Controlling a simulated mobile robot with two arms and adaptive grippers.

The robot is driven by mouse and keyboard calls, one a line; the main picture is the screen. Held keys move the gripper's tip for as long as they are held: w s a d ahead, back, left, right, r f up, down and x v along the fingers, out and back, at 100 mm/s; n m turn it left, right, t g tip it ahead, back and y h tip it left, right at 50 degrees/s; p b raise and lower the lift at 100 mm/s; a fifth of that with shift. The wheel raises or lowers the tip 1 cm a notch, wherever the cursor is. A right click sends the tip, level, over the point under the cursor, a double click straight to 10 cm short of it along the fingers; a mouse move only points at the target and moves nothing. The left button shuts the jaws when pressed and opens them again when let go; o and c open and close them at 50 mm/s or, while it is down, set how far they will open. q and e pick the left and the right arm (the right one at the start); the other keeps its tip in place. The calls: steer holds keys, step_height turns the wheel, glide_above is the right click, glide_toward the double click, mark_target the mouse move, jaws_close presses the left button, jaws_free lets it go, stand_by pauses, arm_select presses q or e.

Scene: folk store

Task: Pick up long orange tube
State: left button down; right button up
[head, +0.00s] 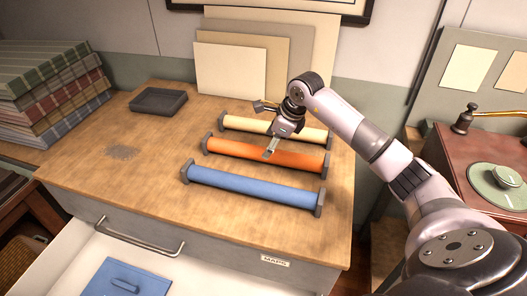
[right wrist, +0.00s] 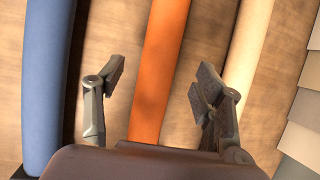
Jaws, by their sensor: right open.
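The long orange tube (head: 237,150) with dark end caps lies on the wooden counter, between a cream tube and a blue tube. In the right wrist view the orange tube (right wrist: 162,65) runs between the two open fingers of my right gripper (right wrist: 157,88), with a gap on each side. The fingers hold nothing. I cannot tell how far above the counter the fingertips are. My left gripper is not in view.
The blue tube (head: 250,187) lies in front and the cream tube (head: 243,124) behind. A dark tray (head: 158,101) and cream boards (head: 232,72) are at the back. An open drawer (head: 75,245) is below the counter (head: 110,180). The counter's left part is mostly clear.

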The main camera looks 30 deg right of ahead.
mark_target(265, 149)
steer(key=shift+w+f, duration=0.1)
steer(key=shift+f, duration=0.15)
steer(key=shift+a+f, duration=0.1)
steer(key=shift+f, duration=0.05)
steer(key=p+x, duration=0.2)
steer(key=x, duration=0.2)
steer(key=shift+w+a+f, duration=0.1)
steer(key=shift+w+f, duration=0.05)
steer(key=shift+f, duration=0.1)
steer(key=shift+w+f, duration=0.1)
steer(key=shift+f, duration=0.1)
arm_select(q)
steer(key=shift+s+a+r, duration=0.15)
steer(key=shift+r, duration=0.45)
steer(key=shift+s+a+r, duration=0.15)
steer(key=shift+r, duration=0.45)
arm_select(e)
steer(key=shift+c, duration=0.5)
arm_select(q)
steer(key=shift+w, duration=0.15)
arm_select(e)
steer(key=c, duration=1.3)
